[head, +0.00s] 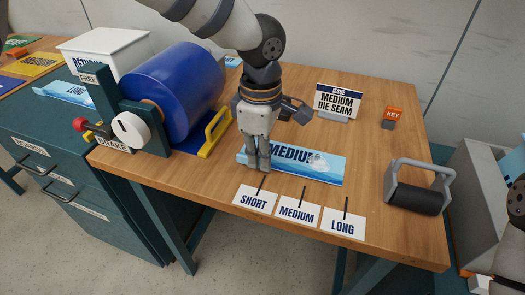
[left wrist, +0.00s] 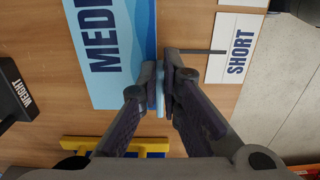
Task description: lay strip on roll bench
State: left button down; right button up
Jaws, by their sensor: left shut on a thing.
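The light-blue strip marked MEDIUM (head: 325,172) is over the wooden bench top (head: 370,90), behind the length cards. It looks flat on or very close to the wood; I cannot tell if there is a gap. My left gripper (head: 258,167) points down at the strip's left part and is shut on its near edge. In the left wrist view the fingertips (left wrist: 164,85) meet at the edge of the strip (left wrist: 115,50). The fingers hide part of the strip. My right gripper is not in view.
SHORT (head: 254,199), MEDIUM and LONG cards line the front edge. A black roller (head: 415,195) stands right; a KEY block (head: 393,115) is behind.

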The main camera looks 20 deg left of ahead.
pick_arm(q)
jog(key=shift+f, duration=0.15)
jog(key=c, duration=1.8)
grip_release()
notch_tip(320, 180, up, 12)
jog(key=shift+r+p, duration=0.15)
jog(key=shift+p, duration=0.15)
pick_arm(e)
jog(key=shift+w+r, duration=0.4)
